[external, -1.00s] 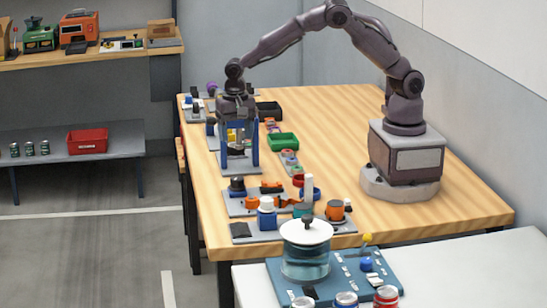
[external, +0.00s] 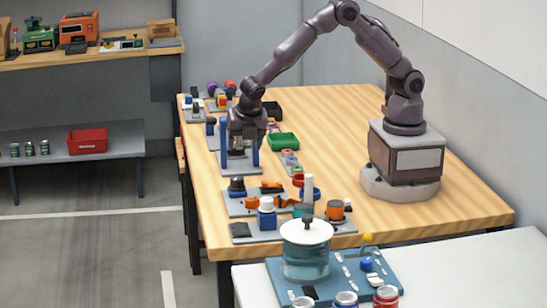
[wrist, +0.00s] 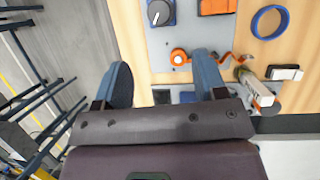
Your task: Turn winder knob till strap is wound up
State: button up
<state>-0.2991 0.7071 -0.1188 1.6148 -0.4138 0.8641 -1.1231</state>
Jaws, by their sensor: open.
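A black round knob with a white pointer line (wrist: 158,13) sits on a blue base at the top of the wrist view; a black knob also shows at the plate's left in the external view (external: 237,185). An orange round piece (wrist: 180,57) with a wavy orange strip (wrist: 228,60) lies on the same grey plate; I cannot tell which is the winder. My gripper (wrist: 162,62) is open, its blue fingers spread with nothing gripped between them. In the external view my gripper (external: 247,143) hangs by two blue uprights, above and behind the knob plate; its tips are hard to make out.
An orange block (wrist: 217,6) and a blue ring (wrist: 270,22) lie close to the knob. A green tray (external: 283,141) lies behind. The table's middle is clear.

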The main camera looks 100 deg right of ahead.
aim_at(237, 178)
jog(key=d+f, duration=0.1)
jog(key=f, duration=0.3)
jog(key=d+f+n, duration=0.1)
jog(key=d+f, duration=0.1)
jog(key=f, duration=0.2)
jog(key=w+d+f+n, duration=0.1)
jog(key=d+f, duration=0.1)
jog(key=f, duration=0.2)
jog(key=shift+w, duration=0.1)
jog(key=c, duration=0.9)
